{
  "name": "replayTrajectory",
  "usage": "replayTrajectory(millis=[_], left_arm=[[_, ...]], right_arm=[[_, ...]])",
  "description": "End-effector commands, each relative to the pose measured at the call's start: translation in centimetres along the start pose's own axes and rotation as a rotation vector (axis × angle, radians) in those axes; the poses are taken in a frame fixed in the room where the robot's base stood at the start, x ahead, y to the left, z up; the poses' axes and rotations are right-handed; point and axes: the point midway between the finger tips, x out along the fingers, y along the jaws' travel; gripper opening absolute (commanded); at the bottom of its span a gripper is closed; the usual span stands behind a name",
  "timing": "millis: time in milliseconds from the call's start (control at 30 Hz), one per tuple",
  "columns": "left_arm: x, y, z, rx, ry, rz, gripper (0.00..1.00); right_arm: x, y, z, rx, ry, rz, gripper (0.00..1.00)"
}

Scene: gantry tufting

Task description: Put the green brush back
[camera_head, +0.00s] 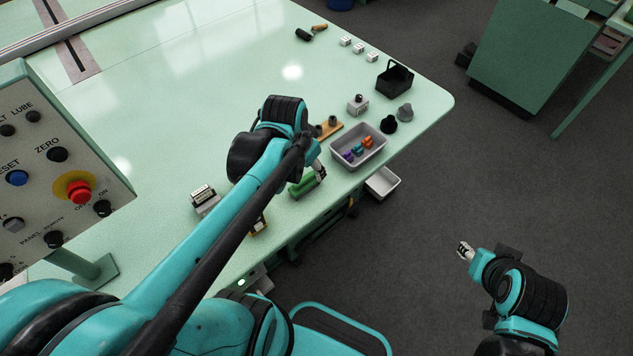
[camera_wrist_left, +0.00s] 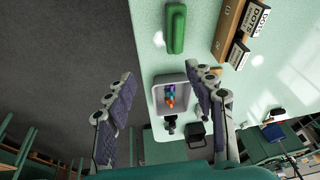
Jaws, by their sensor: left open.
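The green brush (camera_head: 303,187) lies on the pale green table near its front edge, partly hidden by my left arm. In the left wrist view the brush (camera_wrist_left: 176,28) is a long green block at the top, beyond the fingertips. My left gripper (camera_head: 320,170) is just above and beside the brush in the head view. In the wrist view the left gripper's fingers (camera_wrist_left: 160,72) are spread apart with nothing held between them. My right gripper (camera_head: 465,251) hangs over the floor at the right, away from the table; its finger gap is too small to judge.
A grey tray (camera_head: 373,151) with coloured pieces lies right of the brush, near the table edge. A wooden block with grey pegs (camera_head: 328,129), dark knobs (camera_head: 390,125) and a black basket (camera_head: 394,80) stand farther back. Labelled boxes (camera_head: 204,197) stand left. The far tabletop is largely clear.

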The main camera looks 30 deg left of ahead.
Motion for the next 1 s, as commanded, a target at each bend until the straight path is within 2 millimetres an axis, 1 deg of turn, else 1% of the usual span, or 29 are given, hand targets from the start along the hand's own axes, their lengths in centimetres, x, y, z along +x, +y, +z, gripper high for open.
replayTrajectory(millis=[33, 100, 200, 333, 500, 1000], left_arm=[[-0.9, 1.6, 0.7, -0.025, 0.040, -0.014, 0.54], [-1.9, 3.2, 1.3, -0.075, 0.102, -0.031, 0.54], [-2.9, 5.0, 2.2, -0.138, 0.183, -0.041, 0.54], [-3.5, 6.5, 3.0, -0.198, 0.261, -0.039, 0.54], [-3.7, 7.3, 3.4, -0.232, 0.304, -0.033, 0.54], [-3.8, 7.3, 3.4, -0.235, 0.305, -0.033, 0.54]], right_arm=[[0.0, 0.0, 0.0, 0.000, 0.000, 0.000, 0.40], [0.0, 0.0, 0.0, 0.000, 0.000, 0.000, 0.40], [0.0, 0.0, 0.0, 0.000, 0.000, 0.000, 0.40], [0.0, 0.0, 0.0, 0.000, 0.000, 0.000, 0.40], [0.0, 0.0, 0.0, 0.000, 0.000, 0.000, 0.40], [0.0, 0.0, 0.0, 0.000, 0.000, 0.000, 0.40]])
